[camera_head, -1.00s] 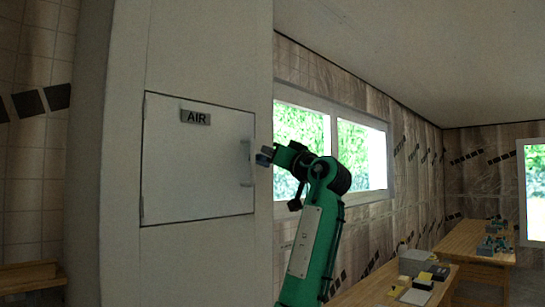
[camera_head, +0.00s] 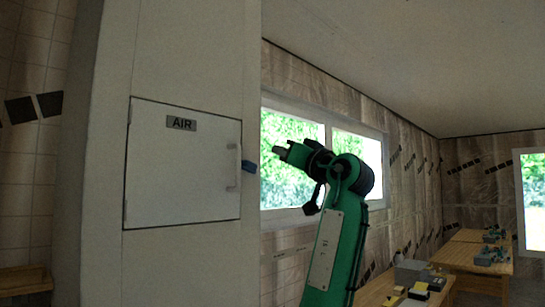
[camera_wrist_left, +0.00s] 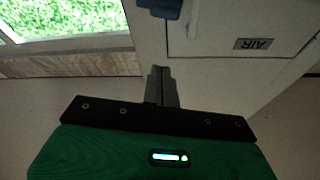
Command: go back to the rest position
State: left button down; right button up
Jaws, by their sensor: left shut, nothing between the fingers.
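The white panel door (camera_head: 182,170) with the AIR sign (camera_head: 181,123) sits flush and shut in the pale cabinet wall. Its light handle (camera_head: 232,168) is at the right edge, and a blue latch (camera_head: 250,167) sticks out just beside it. My left gripper (camera_head: 278,150) is shut and empty, right of the cabinet edge and apart from the latch and handle. In the left wrist view its closed fingers (camera_wrist_left: 160,72) point toward the cabinet, with the blue latch (camera_wrist_left: 160,8) and the AIR sign (camera_wrist_left: 253,44) beyond. My right gripper is not in view.
A window (camera_head: 290,140) is in the wall behind my left arm. Wooden tables (camera_head: 463,258) with boxes and small items stand at the lower right. A wooden ledge (camera_head: 25,280) is at the lower left. Space around my left gripper looks clear.

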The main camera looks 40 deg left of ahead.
pick_arm(q)
jog(key=shift+d+f, duration=0.1)
jog(key=shift+d, duration=0.3)
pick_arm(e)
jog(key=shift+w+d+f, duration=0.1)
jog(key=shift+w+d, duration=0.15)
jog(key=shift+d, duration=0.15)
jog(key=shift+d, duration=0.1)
